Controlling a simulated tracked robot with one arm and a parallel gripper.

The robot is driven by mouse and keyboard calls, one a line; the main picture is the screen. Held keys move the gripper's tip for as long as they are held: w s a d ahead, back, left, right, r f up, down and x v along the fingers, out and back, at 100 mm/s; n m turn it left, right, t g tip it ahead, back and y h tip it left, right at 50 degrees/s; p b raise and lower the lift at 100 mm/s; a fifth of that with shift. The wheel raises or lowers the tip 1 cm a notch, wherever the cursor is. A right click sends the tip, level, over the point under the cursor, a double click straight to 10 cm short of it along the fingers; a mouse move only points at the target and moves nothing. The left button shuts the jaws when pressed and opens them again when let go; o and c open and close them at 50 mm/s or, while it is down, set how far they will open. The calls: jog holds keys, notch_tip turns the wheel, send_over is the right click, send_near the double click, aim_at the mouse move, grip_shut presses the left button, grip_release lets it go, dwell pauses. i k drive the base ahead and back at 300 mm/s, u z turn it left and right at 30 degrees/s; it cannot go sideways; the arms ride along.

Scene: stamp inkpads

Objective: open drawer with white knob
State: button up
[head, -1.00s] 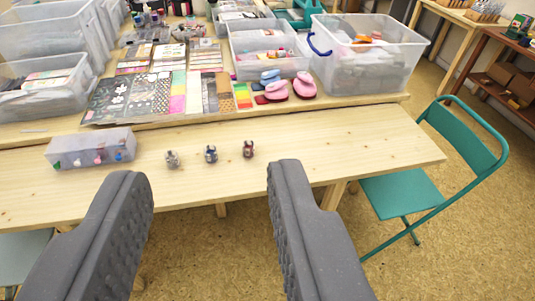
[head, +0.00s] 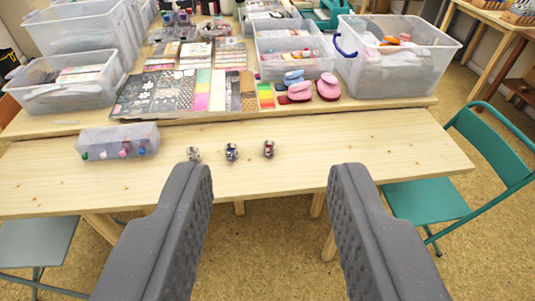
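A small translucent box (head: 117,141) with coloured knobs along its front lies at the left of the wooden table. A green knob (head: 84,156), a pink knob (head: 125,149) and a blue knob (head: 142,152) show; a pale spot between the green and pink ones may be a white knob, but it is too small to be sure. The drawer fronts cannot be made out. My gripper (head: 268,172) is open and empty, its two dark fingers wide apart, at the table's near edge, to the right of the box and apart from it.
Three small figures (head: 231,152) stand in a row on the table (head: 330,145), right of the box. Behind are paper sheets, pink punches (head: 328,87) and plastic bins (head: 390,68). A teal chair (head: 430,200) stands at the right. The table's right part is bare.

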aim_at(106, 152)
jog(key=u, duration=1.45)
jog(key=i, duration=0.8)
jog(key=z, duration=0.6)
